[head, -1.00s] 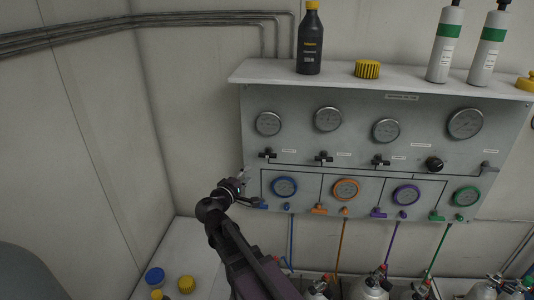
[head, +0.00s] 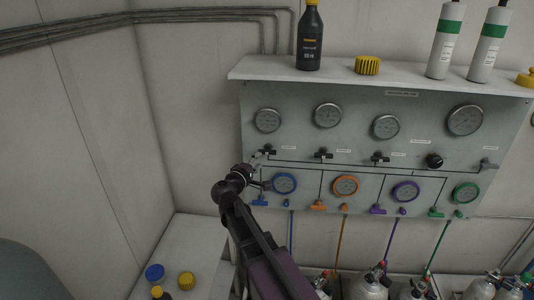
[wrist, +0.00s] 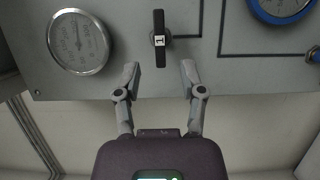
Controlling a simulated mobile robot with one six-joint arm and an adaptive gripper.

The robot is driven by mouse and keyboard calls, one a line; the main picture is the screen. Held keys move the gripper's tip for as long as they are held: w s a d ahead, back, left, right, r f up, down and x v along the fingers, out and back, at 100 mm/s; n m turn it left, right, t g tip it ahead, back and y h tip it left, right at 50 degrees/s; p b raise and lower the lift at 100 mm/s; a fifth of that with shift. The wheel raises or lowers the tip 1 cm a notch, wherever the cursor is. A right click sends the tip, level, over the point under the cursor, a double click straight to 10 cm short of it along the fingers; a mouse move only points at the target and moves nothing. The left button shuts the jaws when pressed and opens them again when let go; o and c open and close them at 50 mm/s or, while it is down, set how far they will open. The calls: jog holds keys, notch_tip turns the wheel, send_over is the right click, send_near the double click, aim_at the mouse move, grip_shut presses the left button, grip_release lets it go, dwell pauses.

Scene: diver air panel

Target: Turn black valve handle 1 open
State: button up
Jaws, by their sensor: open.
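Black valve handle 1 (wrist: 159,40) is a slim black bar with a white "1" label, on the grey panel. It lies lengthwise up and down in the wrist view. In the head view the handle (head: 269,150) is the leftmost of the black handles, below the left gauge. My gripper (wrist: 160,72) is open and empty, its two fingers apart.
A round gauge (wrist: 79,42) is left of the handle in the wrist view, and a blue-rimmed gauge (head: 284,184) is near my gripper. A blue handle (head: 259,202) is partly beside my arm. Bottles stand on the shelf (head: 400,76).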

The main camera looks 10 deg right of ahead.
aim_at(266, 153)
jog(key=shift+x, duration=3.55)
grip_shut()
